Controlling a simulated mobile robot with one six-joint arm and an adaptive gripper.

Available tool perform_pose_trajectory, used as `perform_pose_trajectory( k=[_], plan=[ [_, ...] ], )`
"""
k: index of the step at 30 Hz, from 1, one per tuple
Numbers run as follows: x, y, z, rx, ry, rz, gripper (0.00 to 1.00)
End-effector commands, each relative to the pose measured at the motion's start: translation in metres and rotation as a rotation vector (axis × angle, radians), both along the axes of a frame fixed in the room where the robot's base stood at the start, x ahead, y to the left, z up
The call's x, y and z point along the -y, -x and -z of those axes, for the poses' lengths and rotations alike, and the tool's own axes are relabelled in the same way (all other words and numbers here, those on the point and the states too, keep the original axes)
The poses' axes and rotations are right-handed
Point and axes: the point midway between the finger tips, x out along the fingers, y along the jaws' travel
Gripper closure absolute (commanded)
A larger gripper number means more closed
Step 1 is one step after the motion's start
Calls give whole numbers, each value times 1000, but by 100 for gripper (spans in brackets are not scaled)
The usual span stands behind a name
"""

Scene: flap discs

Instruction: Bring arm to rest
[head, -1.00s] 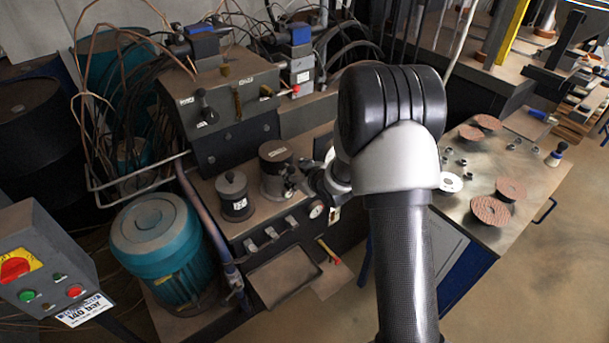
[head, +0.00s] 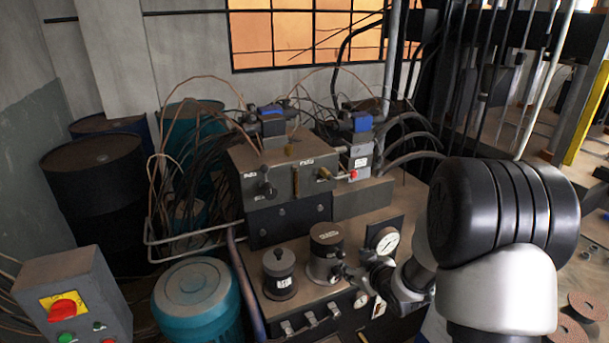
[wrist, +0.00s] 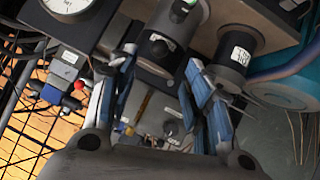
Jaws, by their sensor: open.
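My arm (head: 500,235) reaches in from the lower right of the head view, with its black elbow joint large in front. Its wrist end is beside the hydraulic bench, near the dark cylinders, and my gripper is small and partly hidden there. In the wrist view my gripper (wrist: 160,65) shows two blue-edged fingers spread apart, with nothing held between them. Beyond the fingers are a dark cylinder (wrist: 168,45) and a second labelled cylinder (wrist: 236,52). Brown flap discs (head: 588,306) lie at the right edge of the head view, partly cut off.
A pressure gauge (head: 385,240) stands close to my wrist. Valve blocks (head: 283,178) with hoses and thin copper pipes rise behind. A teal motor (head: 195,300) and a grey control box (head: 72,300) with a red switch are at lower left. Dark drums (head: 97,185) stand behind.

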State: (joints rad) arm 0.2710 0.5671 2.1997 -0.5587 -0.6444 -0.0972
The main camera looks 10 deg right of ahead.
Motion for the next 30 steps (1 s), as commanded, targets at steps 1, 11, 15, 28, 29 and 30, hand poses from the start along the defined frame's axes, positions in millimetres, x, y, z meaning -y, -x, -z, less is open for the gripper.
perform_pose_trajectory(
  k=[1, 11, 15, 28, 29, 30],
  plan=[
    [0, 1, -10, -1, 7, 10, 54],
    [2, 76, -109, -159, 48, 207, 54],
    [-8, 134, -142, -247, 18, 291, 54],
    [-64, 325, -172, -525, -153, 384, 54],
    [-67, 333, -172, -537, -160, 384, 54],
    [-70, 341, -171, -552, -168, 382, 54]
  ],
)
